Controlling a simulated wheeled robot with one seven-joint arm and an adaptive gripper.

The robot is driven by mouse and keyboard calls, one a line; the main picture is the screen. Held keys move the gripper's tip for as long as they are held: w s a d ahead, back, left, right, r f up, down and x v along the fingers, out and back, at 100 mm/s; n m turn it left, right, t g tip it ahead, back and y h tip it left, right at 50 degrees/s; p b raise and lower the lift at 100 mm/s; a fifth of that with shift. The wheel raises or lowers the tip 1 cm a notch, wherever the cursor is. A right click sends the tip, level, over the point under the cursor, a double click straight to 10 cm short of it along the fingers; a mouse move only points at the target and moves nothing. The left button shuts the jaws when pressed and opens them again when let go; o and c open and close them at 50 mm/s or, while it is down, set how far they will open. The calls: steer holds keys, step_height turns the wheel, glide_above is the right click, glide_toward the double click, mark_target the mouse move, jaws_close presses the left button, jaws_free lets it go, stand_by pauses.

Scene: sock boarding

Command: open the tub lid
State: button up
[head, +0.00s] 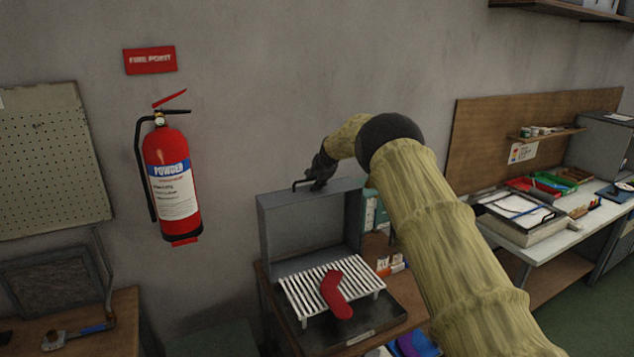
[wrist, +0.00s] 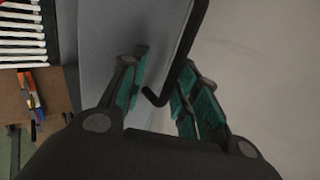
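The tub's grey lid (head: 290,225) stands upright at the back of the tub (head: 357,337). A black bar handle (head: 301,184) is at its top edge. In the wrist view, the lid (wrist: 105,45) fills the upper middle and the handle (wrist: 187,50) runs beside it. My gripper (head: 317,180) is at the top of the lid by the handle. In the wrist view my gripper (wrist: 162,68) has its fingers apart, with the lid's edge and handle end between them. The right finger is close to the handle; I cannot tell whether they touch.
A white slatted rack (head: 305,293) sits at the tub, with a red sock (head: 336,295) on it. A red fire extinguisher (head: 174,185) hangs on the wall to the left. Small boxes (head: 391,266) stand right of the tub. A cluttered desk (head: 540,235) is at the right.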

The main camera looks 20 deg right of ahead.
steer(key=shift+s, duration=0.1)
steer(key=v, duration=1.1)
steer(key=shift+s+r, duration=0.2)
steer(key=shift+r, duration=0.2)
